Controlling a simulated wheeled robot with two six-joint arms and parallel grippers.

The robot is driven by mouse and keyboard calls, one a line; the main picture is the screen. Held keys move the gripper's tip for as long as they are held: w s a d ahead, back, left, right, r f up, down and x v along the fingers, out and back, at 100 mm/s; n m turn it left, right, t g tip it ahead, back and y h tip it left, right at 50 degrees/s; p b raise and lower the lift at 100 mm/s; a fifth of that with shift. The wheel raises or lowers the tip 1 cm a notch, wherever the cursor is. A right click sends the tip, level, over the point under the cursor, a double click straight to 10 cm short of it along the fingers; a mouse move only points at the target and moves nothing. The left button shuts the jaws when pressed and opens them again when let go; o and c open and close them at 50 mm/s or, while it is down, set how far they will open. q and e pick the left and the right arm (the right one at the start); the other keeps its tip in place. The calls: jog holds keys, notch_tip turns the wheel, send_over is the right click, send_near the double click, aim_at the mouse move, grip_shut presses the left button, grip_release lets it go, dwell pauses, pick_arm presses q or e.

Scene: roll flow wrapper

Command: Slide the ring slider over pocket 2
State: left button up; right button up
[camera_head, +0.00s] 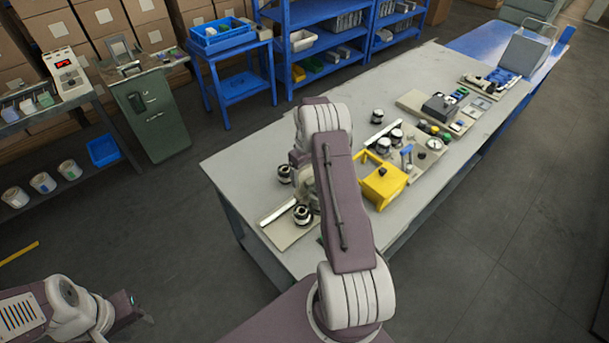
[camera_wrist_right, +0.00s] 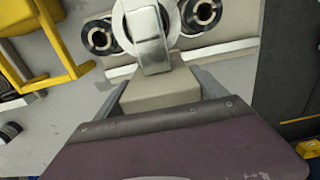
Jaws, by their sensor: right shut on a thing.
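My right gripper (camera_wrist_right: 152,48) is in the right wrist view, over a beige board with a pale strip (camera_wrist_right: 215,50). It is shut on a pale round part (camera_wrist_right: 178,18), mostly hidden behind the gripper, which may be the ring slider. I cannot make out which pocket is pocket 2. My left gripper (camera_head: 137,312) is low at the left, away from the table.
A yellow open box (camera_head: 384,188) stands right of my right arm on the grey table (camera_head: 235,165). Beyond it are white-and-black rolls (camera_head: 377,116), a board with small parts (camera_head: 440,152) and a dark box (camera_head: 439,106). The table's near left corner is clear.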

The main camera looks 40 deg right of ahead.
jog(key=o, duration=2)
jog(key=shift+r, duration=0.1)
jog(key=shift+w+r, duration=0.1)
jog(key=shift+r, duration=0.25)
notch_tip(320, 180, up, 8)
jog(key=shift+r+b, duration=0.15)
jog(key=shift+b, duration=0.65)
jog(key=shift+a, duration=0.1)
